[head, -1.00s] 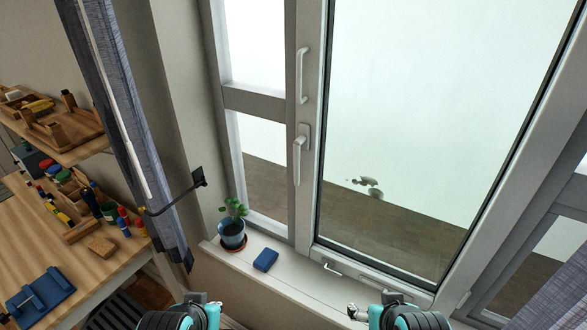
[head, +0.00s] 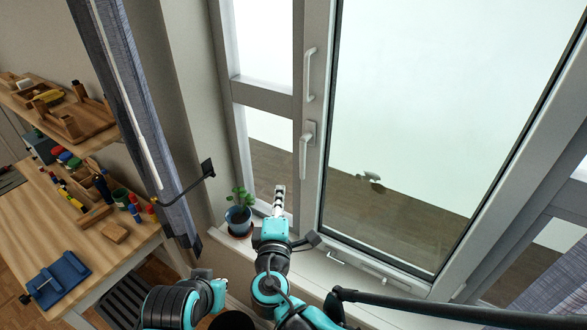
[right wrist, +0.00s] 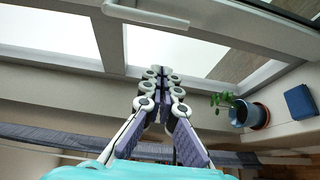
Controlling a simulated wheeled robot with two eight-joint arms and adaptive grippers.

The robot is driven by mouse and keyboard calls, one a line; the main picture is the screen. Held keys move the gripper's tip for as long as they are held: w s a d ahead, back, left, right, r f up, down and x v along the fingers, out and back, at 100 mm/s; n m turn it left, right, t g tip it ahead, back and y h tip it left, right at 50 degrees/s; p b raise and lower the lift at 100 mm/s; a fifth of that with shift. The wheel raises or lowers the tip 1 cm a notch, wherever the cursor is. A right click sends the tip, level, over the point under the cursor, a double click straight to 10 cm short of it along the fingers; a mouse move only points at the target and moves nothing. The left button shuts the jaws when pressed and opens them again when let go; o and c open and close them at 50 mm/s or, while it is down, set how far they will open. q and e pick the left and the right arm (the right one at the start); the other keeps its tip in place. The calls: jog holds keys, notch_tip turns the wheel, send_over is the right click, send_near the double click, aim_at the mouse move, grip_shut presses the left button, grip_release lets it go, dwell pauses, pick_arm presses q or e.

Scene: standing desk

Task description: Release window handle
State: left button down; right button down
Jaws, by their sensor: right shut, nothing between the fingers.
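The white window handle (head: 304,150) hangs straight down on the frame beside the large pane. In the right wrist view a white handle bar (right wrist: 145,13) crosses the top, beyond my fingertips; I cannot tell which of the two handles it is. My right gripper (head: 279,192) is shut and empty, pointing up, below and left of the window handle in the head view. It also shows in the right wrist view (right wrist: 158,72), its fingertips together and apart from the bar.
A longer pull handle (head: 309,74) sits above the window handle. A potted plant (head: 238,218) stands on the sill (head: 350,275), close left of my right arm. A blue block (right wrist: 300,101) lies beside the pot. A curtain (head: 150,120) and a workbench (head: 70,235) are at left.

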jog(key=shift+a+r, duration=0.15)
jog(key=shift+a, duration=0.2)
jog(key=w+d+b, duration=0.2)
jog(key=w+d, duration=0.1)
jog(key=w, duration=0.5)
jog(key=shift+w+d, duration=0.35)
jog(key=shift+d, duration=0.05)
jog(key=shift+d+n, duration=0.1)
jog(key=shift+n, duration=0.2)
